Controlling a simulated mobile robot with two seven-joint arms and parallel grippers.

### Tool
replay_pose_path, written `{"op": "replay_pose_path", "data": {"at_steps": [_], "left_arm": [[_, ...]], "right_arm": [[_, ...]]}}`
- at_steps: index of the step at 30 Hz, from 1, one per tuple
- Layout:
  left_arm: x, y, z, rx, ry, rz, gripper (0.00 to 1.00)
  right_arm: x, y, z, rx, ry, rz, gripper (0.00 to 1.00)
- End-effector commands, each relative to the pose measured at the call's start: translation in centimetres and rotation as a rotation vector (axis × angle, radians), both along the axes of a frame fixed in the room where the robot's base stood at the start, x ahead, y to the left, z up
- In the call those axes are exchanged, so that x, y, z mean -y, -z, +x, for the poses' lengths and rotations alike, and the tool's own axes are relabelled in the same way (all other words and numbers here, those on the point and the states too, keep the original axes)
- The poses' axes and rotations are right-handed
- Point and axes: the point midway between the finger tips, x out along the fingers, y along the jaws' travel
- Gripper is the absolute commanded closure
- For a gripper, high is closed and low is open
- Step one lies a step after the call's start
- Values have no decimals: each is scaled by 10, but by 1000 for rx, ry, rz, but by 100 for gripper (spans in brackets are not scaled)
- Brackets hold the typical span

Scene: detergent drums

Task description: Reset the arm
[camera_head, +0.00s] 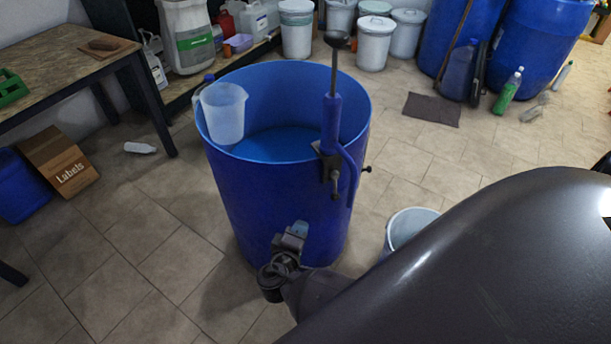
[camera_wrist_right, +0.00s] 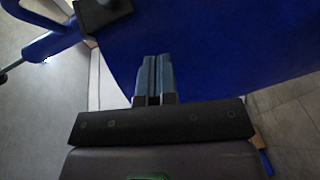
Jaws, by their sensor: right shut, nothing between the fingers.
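My right gripper (camera_head: 300,229) is in front of the lower side of a big open blue drum (camera_head: 240,190) in the head view. In the right wrist view its two grey-blue fingers (camera_wrist_right: 153,78) are together and empty, and point toward the blue drum wall (camera_wrist_right: 220,40). I cannot tell whether the fingertips touch the wall. My left gripper is in neither view. My dark right arm fills the lower right of the head view.
A blue hand pump (camera_head: 332,125) is fixed to the drum's right rim. A translucent jug (camera_head: 224,112) is at its left rim. A white bucket (camera_head: 408,228) stands right of the drum. A wooden table (camera_head: 60,50) is at left. Tiled floor is clear at front left.

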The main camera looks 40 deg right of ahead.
Motion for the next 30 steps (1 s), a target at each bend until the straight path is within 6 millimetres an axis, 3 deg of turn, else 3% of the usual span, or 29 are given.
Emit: {"op": "replay_pose_path", "data": {"at_steps": [23,26,30], "left_arm": [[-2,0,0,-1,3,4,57],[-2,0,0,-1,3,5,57],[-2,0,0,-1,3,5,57]], "right_arm": [[-7,0,-5,-9,-3,-6,100],[-12,5,1,-43,-55,11,100],[-35,14,20,-101,-191,183,100]]}}
